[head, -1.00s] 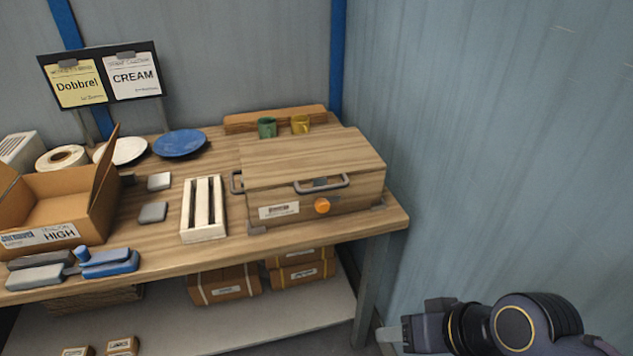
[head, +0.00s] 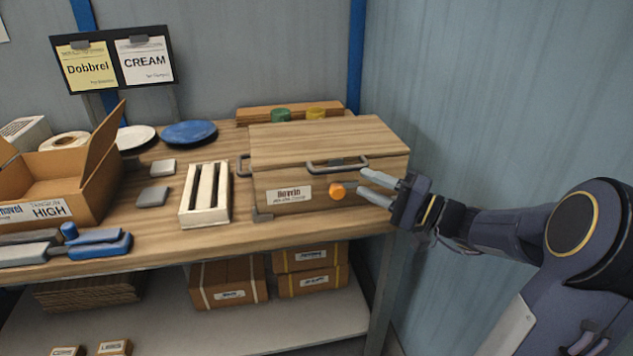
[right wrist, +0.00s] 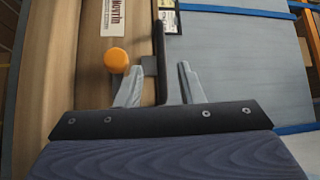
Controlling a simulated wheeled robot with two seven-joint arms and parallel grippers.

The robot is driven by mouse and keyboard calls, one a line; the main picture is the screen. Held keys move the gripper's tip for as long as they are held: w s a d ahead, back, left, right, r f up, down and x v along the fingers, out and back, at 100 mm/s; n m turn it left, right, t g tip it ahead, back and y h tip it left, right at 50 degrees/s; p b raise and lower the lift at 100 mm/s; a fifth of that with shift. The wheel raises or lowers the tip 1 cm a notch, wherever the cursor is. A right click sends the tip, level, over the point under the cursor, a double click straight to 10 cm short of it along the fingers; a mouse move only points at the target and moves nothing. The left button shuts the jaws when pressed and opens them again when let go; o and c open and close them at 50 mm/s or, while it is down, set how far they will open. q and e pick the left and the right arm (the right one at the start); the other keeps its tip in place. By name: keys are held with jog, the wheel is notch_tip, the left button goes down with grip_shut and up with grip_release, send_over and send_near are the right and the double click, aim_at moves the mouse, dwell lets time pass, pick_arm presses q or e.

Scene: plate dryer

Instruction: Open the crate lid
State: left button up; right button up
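The wooden crate (head: 280,180) stands on the right end of the workbench with its flat lid (head: 325,140) closed. A grey bar handle (head: 337,165) runs along the lid's front edge, and an orange knob (head: 338,191) sits below it on the front face. My right gripper (head: 370,184) is open just in front of the crate, right of the knob. In the right wrist view its fingers (right wrist: 158,86) are spread, with the dark handle (right wrist: 160,60) showing between and beyond them; I cannot tell whether they touch it. My left gripper is not in view.
A white slatted rack (head: 205,195) stands left of the crate. An open cardboard box (head: 75,180), blue plate (head: 190,132) and blue tool (head: 100,243) are further left. A wall rises close on the right.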

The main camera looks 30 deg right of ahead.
aim_at(344, 171)
jog(key=x, duration=0.5)
jog(key=p+x, duration=0.1)
jog(key=x, duration=0.2)
jog(key=shift+w+d+r, duration=0.1)
jog(key=shift+w+d, duration=0.05)
jog(key=shift+d, duration=0.15)
grip_shut()
